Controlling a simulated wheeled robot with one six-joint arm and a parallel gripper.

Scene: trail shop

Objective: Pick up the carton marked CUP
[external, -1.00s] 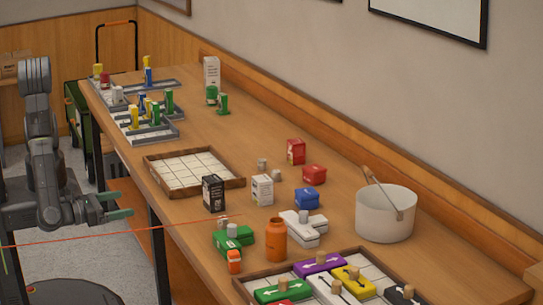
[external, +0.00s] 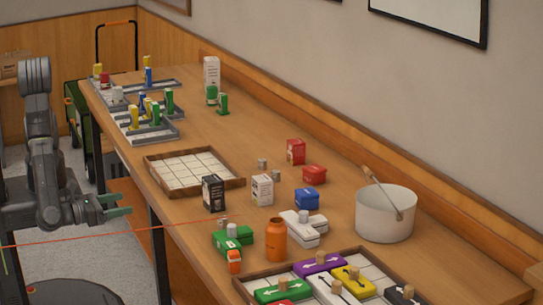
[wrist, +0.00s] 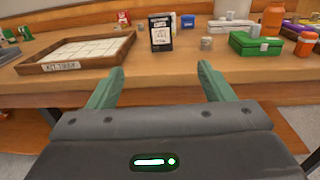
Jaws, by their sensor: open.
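Several cartons stand on the wooden counter; I cannot read CUP on any of them. A black carton with a pale label (external: 213,194) stands upright by the front edge, right of the tray; it also shows in the wrist view (wrist: 161,34). A white carton (external: 262,190) stands just behind and right of it. A red carton (external: 296,151) stands near the wall, and a tall white carton (external: 212,73) stands farther back. My gripper (external: 122,204) is open and empty, off the counter's front edge. In the wrist view its fingers (wrist: 155,83) point toward the black carton, clear of it.
A shallow wooden tray (external: 236,183) lies left of the black carton. A green box (external: 245,236), an orange bottle (external: 276,240) and a white bucket (external: 384,219) stand to the right. An orange-red line (external: 60,241) crosses low before the counter.

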